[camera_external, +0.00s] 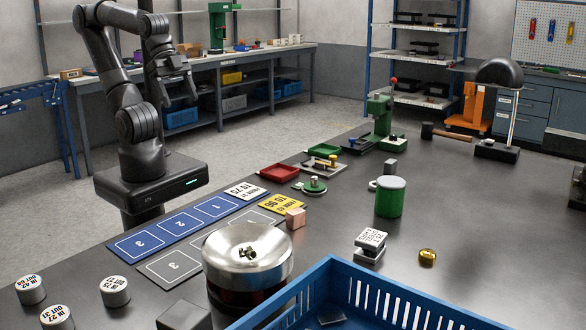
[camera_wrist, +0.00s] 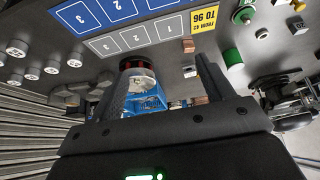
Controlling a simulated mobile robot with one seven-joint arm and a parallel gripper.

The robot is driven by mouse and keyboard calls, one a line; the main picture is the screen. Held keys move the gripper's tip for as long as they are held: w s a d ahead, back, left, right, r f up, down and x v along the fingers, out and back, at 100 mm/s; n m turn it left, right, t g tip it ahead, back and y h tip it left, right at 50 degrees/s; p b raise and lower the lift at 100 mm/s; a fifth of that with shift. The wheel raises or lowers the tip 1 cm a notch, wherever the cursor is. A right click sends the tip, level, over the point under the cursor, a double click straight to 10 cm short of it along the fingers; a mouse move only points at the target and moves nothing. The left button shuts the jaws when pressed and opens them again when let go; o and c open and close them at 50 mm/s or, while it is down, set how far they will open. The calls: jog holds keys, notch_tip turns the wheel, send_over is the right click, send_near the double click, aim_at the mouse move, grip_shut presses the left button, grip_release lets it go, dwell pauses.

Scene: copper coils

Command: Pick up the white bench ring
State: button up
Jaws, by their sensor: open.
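I cannot single out a white bench ring for certain. Several short white-topped cylinders with printed labels stand at the front left of the dark table, one of them a labelled cylinder (camera_external: 115,291); they also show at the left of the wrist view (camera_wrist: 17,48). A white-topped labelled piece (camera_external: 370,241) stands right of centre. A small pale piece is partly hidden behind the green can (camera_external: 390,198). My gripper (camera_external: 181,88) is raised beyond the table's far left edge, apart from all these. In the wrist view its two fingers (camera_wrist: 163,90) are spread with nothing held between them.
A large silver round pan (camera_external: 231,249) stands at front centre, beside a blue crate (camera_external: 402,303). Blue and grey numbered mats (camera_external: 177,228) lie along the far left edge. A green press (camera_external: 381,122) and red tray (camera_external: 279,173) stand farther back.

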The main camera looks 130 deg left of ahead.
jog(key=shift+c, duration=0.5)
jog(key=w+a+f+n+g+y, duration=0.1)
jog(key=w+a+n, duration=0.2)
jog(key=w+a, duration=0.8)
jog(key=w+a+f+n, duration=0.15)
jog(key=w+a, duration=0.45)
jog(key=w, duration=0.8)
jog(key=w+a+f+n, duration=0.1)
jog(key=w+a+f, duration=0.3)
jog(key=a+f, duration=0.3)
jog(key=w+a+f+n+g+y, duration=0.1)
jog(key=w+a+f+n, duration=0.1)
jog(key=w+a+f, duration=0.2)
jog(key=w+a+f+n+y, duration=0.1)
jog(key=w+a+f, duration=0.3)
jog(key=a+f, duration=0.5)
jog(key=shift+w+a+f+n, duration=0.1)
jog(key=shift+a+f+n, duration=0.1)
jog(key=shift+a, duration=0.55)
jog(key=shift+a+f+n, duration=0.1)
jog(key=shift+a+f, duration=0.05)
jog(key=shift+a, duration=0.55)
jog(key=shift+x, duration=3)
jog(key=shift+w, duration=0.15)
